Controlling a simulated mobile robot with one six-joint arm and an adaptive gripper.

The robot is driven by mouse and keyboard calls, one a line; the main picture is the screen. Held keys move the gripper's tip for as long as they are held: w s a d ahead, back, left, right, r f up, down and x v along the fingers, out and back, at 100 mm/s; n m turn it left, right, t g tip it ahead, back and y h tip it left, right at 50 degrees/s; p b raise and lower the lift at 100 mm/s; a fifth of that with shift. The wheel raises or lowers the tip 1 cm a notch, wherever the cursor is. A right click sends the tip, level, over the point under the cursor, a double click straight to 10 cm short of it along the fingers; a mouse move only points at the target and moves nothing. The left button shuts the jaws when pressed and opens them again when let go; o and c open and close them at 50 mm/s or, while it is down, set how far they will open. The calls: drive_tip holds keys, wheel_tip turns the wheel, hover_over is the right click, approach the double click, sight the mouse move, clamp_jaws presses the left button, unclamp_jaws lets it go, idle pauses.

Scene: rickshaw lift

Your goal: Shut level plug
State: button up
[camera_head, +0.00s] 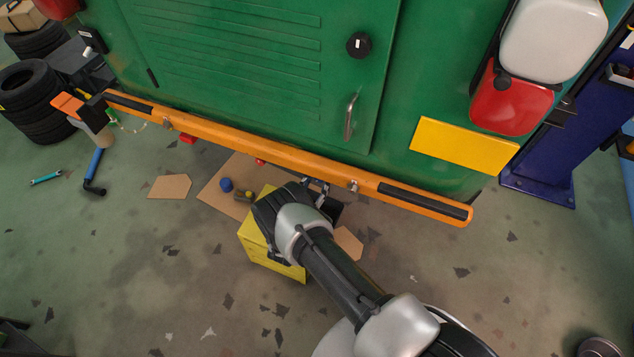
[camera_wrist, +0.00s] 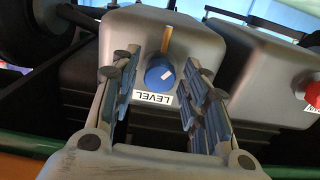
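A tan strip (camera_wrist: 167,40) runs from the plug toward the top of the picture. My gripper (camera_wrist: 160,68) is open, one finger on each side of the plug. I cannot tell whether either finger touches it. In the head view my arm reaches to the orange bumper (camera_head: 270,150) of the green vehicle, and the fingertips and the plug are hidden there.
A red plug (camera_wrist: 313,94) is on another grey housing at the right of the wrist view. In the head view a yellow box (camera_head: 275,263) stands under my wrist, near cardboard (camera_head: 220,195) with a blue cap (camera_head: 226,184). Tyres (camera_head: 38,100) stand left.

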drive_tip(key=c, duration=0.8)
drive_tip(key=shift+c, duration=0.2)
drive_tip(key=shift+m, duration=0.5)
drive_tip(key=shift+a+r+m+p, duration=0.1)
drive_tip(key=shift+m+p, duration=0.2)
drive_tip(key=shift+m, duration=6.65)
drive_tip(key=shift+r+m+p, duration=0.1)
drive_tip(key=shift+m+p, duration=0.2)
drive_tip(key=shift+m, duration=6.65)
drive_tip(key=o, duration=1.1)
drive_tip(key=shift+f, duration=0.1)
